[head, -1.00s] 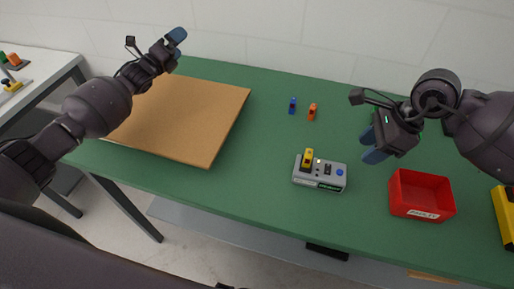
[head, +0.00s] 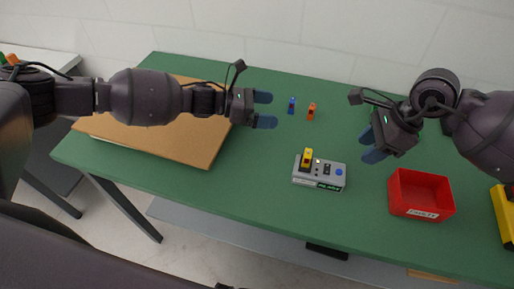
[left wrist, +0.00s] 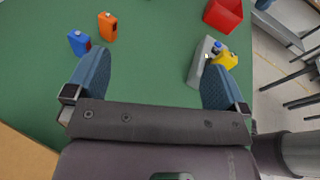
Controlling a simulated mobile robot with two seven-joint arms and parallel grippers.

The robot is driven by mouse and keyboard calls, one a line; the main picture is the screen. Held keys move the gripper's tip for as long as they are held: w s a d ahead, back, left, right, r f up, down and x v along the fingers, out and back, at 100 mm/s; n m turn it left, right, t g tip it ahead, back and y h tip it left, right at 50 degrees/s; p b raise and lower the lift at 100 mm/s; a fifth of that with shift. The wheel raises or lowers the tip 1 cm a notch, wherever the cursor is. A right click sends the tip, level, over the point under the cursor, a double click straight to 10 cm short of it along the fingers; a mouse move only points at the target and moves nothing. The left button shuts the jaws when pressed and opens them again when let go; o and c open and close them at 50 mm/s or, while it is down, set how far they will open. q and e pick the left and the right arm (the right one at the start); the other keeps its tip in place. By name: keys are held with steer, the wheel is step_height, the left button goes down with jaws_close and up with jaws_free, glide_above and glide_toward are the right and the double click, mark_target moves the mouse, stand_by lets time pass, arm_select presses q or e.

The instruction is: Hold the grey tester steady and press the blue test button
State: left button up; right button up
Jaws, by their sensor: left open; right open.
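The grey tester (head: 318,181) lies on the green table, with a yellow part (head: 307,158) on its left end and the round blue test button (head: 339,172) on its right end. In the left wrist view the tester (left wrist: 204,60) shows beyond the right finger, partly covered by it. My left gripper (head: 265,109) is open and empty above the table, up and left of the tester. Its two fingers stand wide apart in the left wrist view (left wrist: 150,85). My right gripper (head: 370,146) is open and empty, up and right of the tester, apart from it.
A blue bottle-like piece (head: 292,105) and an orange one (head: 312,112) stand behind the tester, close to my left gripper. A red labelled bin (head: 420,194) is right of the tester. A brown board (head: 190,143) covers the table's left. A yellow object (head: 504,212) sits at the right edge.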

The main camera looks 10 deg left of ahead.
mark_target(295, 167)
arm_select(q)
steer(key=s+f+m+g, duration=0.1)
steer(key=s, duration=0.2)
steer(key=s+f+m+g+y, duration=0.1)
steer(key=s+f+m+g, duration=0.1)
steer(key=s, duration=0.1)
steer(key=s+f+m+g, duration=0.1)
steer(key=s+f+m, duration=0.1)
steer(key=s, duration=0.1)
steer(key=shift+s+f+g+y, duration=0.1)
steer(key=shift+s+g+y, duration=0.15)
steer(key=shift+g+y, duration=0.05)
steer(key=x, duration=1)
steer(key=shift+d+f, duration=0.2)
steer(key=shift+d, duration=0.05)
steer(key=shift+c, duration=0.2)
steer(key=c, duration=1.2)
arm_select(e)
jaws_close()
steer(key=shift+f, duration=0.1)
